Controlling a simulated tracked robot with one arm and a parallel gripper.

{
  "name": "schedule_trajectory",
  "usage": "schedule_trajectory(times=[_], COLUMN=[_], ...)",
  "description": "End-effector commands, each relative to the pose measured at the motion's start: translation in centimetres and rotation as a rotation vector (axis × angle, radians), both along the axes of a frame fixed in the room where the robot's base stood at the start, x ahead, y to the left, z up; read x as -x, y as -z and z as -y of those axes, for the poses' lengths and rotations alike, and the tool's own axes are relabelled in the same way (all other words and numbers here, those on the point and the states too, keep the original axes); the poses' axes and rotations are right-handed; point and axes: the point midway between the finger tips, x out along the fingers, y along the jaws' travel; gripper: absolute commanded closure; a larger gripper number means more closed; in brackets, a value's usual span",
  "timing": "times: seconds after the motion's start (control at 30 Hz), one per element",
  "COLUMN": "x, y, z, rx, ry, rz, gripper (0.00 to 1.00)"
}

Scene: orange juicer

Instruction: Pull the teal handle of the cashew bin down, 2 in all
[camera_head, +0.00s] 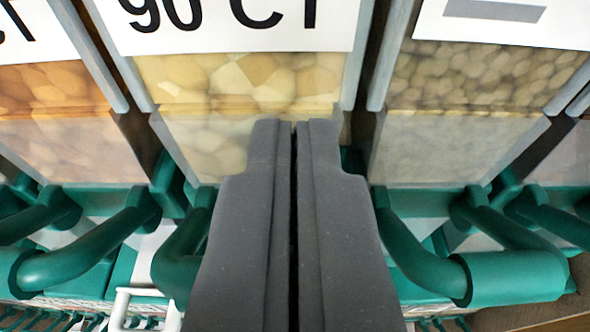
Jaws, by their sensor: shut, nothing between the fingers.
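My gripper (294,124) is shut and empty, pointing up the picture in front of the middle bin (180,140). That bin holds large pale nuts and has a white label whose visible part ends in "90 CT". No nut name is readable, so I cannot tell for certain that it is the cashew bin. A teal handle (178,265) below the middle bin shows at the left of my fingers; the rest of it is hidden behind them. I cannot tell whether my fingers touch the bin or the handle.
The left bin (60,140) holds brownish nuts, with a teal handle (75,258) below. The right bin (440,145) holds smaller tan nuts, with a teal handle (505,277) close to my gripper's right side. A white wire rack (125,305) is at the lower left.

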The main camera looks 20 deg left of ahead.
Motion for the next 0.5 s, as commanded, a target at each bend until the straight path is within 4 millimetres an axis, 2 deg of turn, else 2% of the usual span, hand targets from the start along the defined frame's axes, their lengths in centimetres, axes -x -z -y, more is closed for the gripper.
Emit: schedule_trajectory(times=[0.17,0.5], x=[0.6,1.1], y=[1.2,1.8], z=[0.3,0.4], rx=[-0.001,0.000], ry=[0.001,-0.001], rz=[0.001,0.000], gripper=[1.00,1.00])
